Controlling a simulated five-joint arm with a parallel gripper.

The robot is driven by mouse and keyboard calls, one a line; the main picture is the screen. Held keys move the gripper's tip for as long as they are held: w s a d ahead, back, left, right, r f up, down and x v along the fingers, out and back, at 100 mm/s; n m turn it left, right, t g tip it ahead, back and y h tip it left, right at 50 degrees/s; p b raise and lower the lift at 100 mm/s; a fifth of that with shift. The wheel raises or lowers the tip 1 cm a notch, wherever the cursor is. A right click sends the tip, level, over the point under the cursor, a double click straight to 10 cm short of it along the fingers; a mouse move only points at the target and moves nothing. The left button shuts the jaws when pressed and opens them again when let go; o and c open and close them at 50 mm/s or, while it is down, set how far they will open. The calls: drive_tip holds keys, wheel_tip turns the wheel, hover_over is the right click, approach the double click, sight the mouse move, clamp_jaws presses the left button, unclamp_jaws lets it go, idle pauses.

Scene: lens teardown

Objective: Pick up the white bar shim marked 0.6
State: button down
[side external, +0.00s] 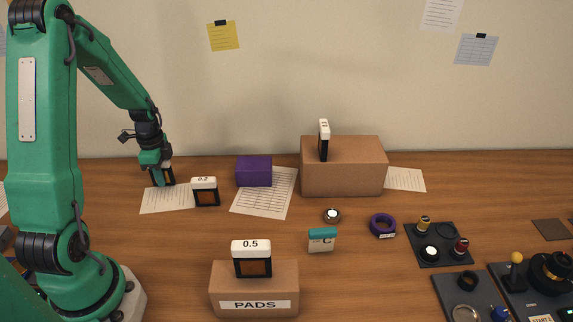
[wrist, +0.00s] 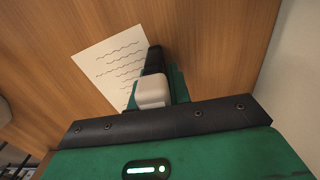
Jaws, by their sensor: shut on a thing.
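My gripper (side external: 160,178) is low at the back left and shut on a white-topped bar shim (wrist: 152,91). In the wrist view the shim's white bar shows beside a green finger, with a dark part beyond it; no mark is readable on it. In the side view its dark frame shows at the fingertips. Another white bar shim (side external: 204,184), marked what looks like 0.2, stands just right of my gripper. A shim marked 0.5 (side external: 251,247) stands on the front box. A further white-topped shim (side external: 324,128) stands on the back box; its mark is too small to read.
The PADS box (side external: 228,283) is at the front, the larger brown box (side external: 345,176) at the back. A teal-topped case (side external: 322,240), purple ring (side external: 376,226) and dark trays (side external: 425,258) are to the right. Bare wood lies between.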

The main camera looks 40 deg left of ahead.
drive_tip(key=shift+r, duration=0.75)
wheel_tip(320, 180, up, 2)
drive_tip(key=shift+r, duration=0.15)
drive_tip(key=w+d+r, duration=0.2)
drive_tip(key=d+r, duration=0.4)
drive_tip(key=d, duration=0.5)
drive_tip(key=shift+d+r, duration=0.25)
drive_tip(key=shift+r, duration=0.15)
drive_tip(key=shift+w, duration=0.1)
